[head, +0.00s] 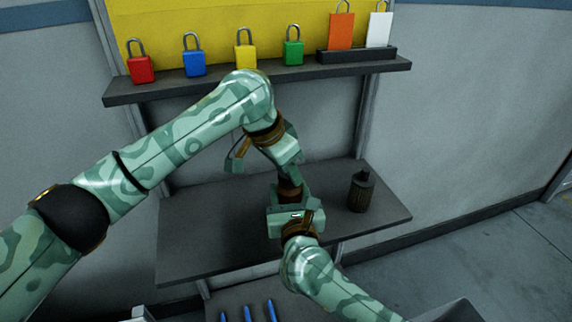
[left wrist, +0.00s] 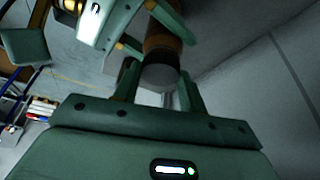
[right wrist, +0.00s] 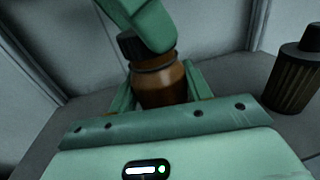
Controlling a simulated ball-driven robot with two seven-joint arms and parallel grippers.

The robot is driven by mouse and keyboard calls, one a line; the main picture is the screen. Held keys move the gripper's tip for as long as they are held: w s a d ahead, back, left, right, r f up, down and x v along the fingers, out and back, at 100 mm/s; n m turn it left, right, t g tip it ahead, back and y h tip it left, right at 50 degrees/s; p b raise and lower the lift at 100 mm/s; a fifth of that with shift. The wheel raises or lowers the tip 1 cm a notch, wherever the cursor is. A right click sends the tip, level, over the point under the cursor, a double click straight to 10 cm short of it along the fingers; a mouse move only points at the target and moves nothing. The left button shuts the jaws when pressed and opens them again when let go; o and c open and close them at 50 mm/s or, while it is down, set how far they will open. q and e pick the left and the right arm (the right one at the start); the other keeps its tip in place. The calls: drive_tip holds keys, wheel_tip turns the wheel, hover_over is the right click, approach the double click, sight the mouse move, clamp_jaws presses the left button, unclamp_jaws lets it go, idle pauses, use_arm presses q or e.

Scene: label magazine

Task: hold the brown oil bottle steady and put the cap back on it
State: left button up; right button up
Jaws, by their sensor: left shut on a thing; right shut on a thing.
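The brown oil bottle (right wrist: 162,85) stands between the fingers of my right gripper (head: 289,200), which is shut on it. In the head view little of the bottle (head: 290,187) shows between my two grippers. The dark cap (right wrist: 131,47) is at the bottle's top, partly hidden by a finger of my left gripper. In the left wrist view my left gripper (left wrist: 160,90) is shut on the cap (left wrist: 160,78), with the bottle (left wrist: 163,42) right behind it. I cannot tell whether the cap is seated on the neck.
A dark ribbed bottle (head: 361,191) stands on the grey shelf (head: 220,235) to the right; it also shows in the right wrist view (right wrist: 294,75). An upper shelf (head: 215,83) carries several coloured padlocks and two tags. Blue pens (head: 247,312) lie below. The lower shelf's left part is clear.

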use_arm(q)
drive_tip(key=shift+f, duration=0.15)
use_arm(e)
clamp_jaws()
use_arm(q)
drive_tip(key=m, duration=0.2)
drive_tip(key=m+g, duration=0.1)
drive_tip(key=m, duration=0.1)
drive_tip(key=m+g+h, duration=0.1)
drive_tip(key=m, duration=0.1)
drive_tip(key=shift+w+a+m, duration=0.1)
drive_tip(key=shift+w+m, duration=0.15)
drive_tip(key=shift+m, duration=0.05)
drive_tip(key=o, duration=0.9)
drive_tip(key=shift+o, duration=0.2)
